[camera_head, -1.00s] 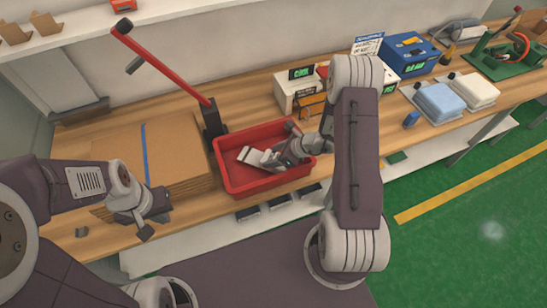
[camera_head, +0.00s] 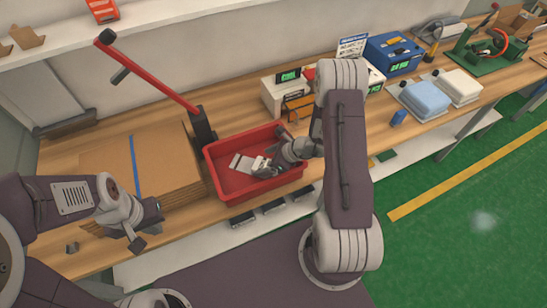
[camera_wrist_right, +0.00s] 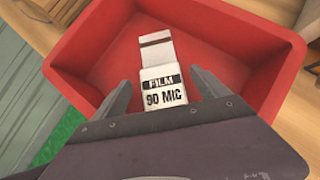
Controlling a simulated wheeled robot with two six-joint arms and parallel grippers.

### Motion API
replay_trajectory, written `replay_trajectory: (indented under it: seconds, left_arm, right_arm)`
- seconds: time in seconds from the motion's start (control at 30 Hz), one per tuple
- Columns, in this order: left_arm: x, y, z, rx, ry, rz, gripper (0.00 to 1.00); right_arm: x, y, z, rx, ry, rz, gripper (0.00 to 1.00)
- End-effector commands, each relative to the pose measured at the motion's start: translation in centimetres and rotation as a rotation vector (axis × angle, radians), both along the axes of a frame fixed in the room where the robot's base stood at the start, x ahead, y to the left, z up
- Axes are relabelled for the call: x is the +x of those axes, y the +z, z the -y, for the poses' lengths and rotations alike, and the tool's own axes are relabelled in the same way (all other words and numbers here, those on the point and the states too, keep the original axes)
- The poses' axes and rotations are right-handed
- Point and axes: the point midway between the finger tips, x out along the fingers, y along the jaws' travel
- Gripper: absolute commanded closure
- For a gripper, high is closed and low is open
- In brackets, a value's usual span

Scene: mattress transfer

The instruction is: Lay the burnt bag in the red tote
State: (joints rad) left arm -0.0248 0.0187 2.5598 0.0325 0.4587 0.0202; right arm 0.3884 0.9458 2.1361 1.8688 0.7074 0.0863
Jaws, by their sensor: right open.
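The red tote (camera_head: 212,177) stands on the bench in the head view, and its walls (camera_wrist_right: 75,55) fill much of the right wrist view. A flat white bag-like piece (camera_head: 242,162) lies inside it. My right gripper (camera_wrist_right: 160,90) is open over the tote, one finger on each side of the piece with gaps between. My left gripper (camera_head: 147,222) is at the bench's front edge by the cardboard, clear of the tote; its jaw state is unclear.
A red lever arm (camera_head: 150,72) on a dark post rises behind the tote. Flat cardboard (camera_head: 165,165) is stacked to its left. White boxes (camera_head: 283,98), a blue box (camera_head: 393,53) and a light blue pad (camera_head: 425,97) stand to the right.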

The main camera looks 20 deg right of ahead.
Motion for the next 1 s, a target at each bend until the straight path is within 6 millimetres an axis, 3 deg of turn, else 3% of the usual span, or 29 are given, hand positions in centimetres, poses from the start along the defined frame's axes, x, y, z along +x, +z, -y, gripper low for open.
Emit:
replay_trajectory:
  seconds: [0.4,0.57,0.77,0.87,0.93,1.0]
  left_arm:
    - [0.0,0.1,0.0,0.0,0.0,0.0,1.0]
    - [0.0,0.3,0.0,0.0,0.0,0.0,1.0]
    - [0.0,0.3,0.0,0.0,0.0,-0.001,1.0]
    - [0.0,0.3,0.0,0.0,0.0,-0.001,1.0]
    - [0.0,0.3,0.0,0.0,0.0,0.0,1.0]
    - [0.0,0.3,0.0,0.0,0.0,-0.001,1.0]
  right_arm:
    - [-4.0,6.7,4.4,-0.003,-0.005,0.003,0.15]
    - [-4.9,8.1,5.3,-0.002,-0.002,0.002,0.15]
    - [-5.3,8.5,5.3,-0.006,0.017,0.0,0.15]
    - [-7.0,9.3,2.6,-0.094,0.251,0.022,0.15]
    - [-9.9,10.2,-0.1,-0.229,0.59,0.061,0.15]
    - [-13.0,11.0,-1.5,-0.395,0.984,0.125,0.15]
